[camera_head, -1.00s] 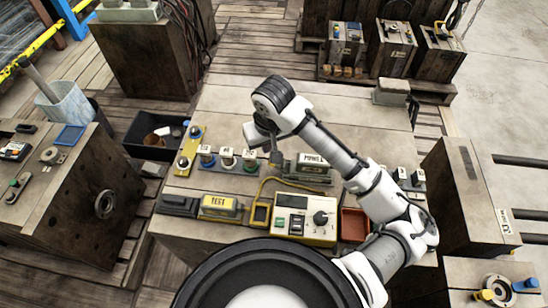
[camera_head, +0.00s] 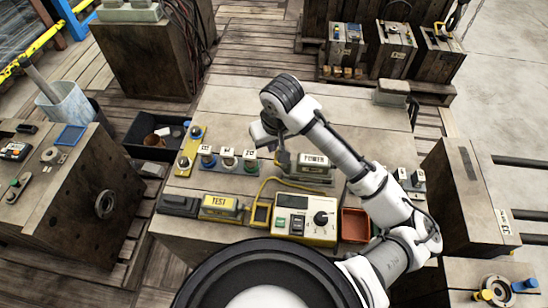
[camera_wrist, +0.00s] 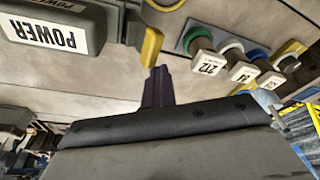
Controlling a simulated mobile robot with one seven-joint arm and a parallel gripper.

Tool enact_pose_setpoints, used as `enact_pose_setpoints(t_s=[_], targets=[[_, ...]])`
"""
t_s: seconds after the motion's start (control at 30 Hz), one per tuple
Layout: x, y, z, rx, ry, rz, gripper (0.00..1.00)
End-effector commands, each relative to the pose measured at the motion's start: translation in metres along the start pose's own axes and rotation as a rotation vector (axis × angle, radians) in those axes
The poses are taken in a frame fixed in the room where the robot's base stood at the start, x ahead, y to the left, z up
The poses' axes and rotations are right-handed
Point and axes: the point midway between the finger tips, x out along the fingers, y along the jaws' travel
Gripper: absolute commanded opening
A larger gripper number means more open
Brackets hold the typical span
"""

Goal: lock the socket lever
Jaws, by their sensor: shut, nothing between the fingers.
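The grey POWER socket (camera_head: 313,161) sits on the wooden bench, and its white label shows upside down in the wrist view (camera_wrist: 57,31). A yellow lever (camera_wrist: 152,47) stands at the socket's end facing my gripper in the wrist view. In the head view my gripper hides that end of the socket. My gripper (camera_head: 284,163) is shut and empty, just left of the socket. In the wrist view the dark closed fingers (camera_wrist: 158,80) point at the lever and appear close to it. I cannot tell whether they touch it.
Labelled connectors in blue, white and green (camera_head: 228,157) stand left of my gripper. A meter box (camera_head: 305,218), a yellow TEST block (camera_head: 220,206) and a red tray (camera_head: 355,225) lie along the near edge. A yellow cable runs near the socket.

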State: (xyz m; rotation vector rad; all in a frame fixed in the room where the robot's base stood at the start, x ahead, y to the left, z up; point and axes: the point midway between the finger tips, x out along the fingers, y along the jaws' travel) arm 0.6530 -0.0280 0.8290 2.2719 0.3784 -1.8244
Motion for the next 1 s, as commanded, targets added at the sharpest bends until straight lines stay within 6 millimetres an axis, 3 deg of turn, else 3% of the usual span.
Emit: enact_pose_setpoints(t_s=[0.1, 1.0], targets=[[0.0047, 0.007, 0.0082, 0.008, -0.031, 0.006, 0.0], [-0.0024, 0.0138, 0.0133, -0.002, -0.029, 0.0, 0.0]])
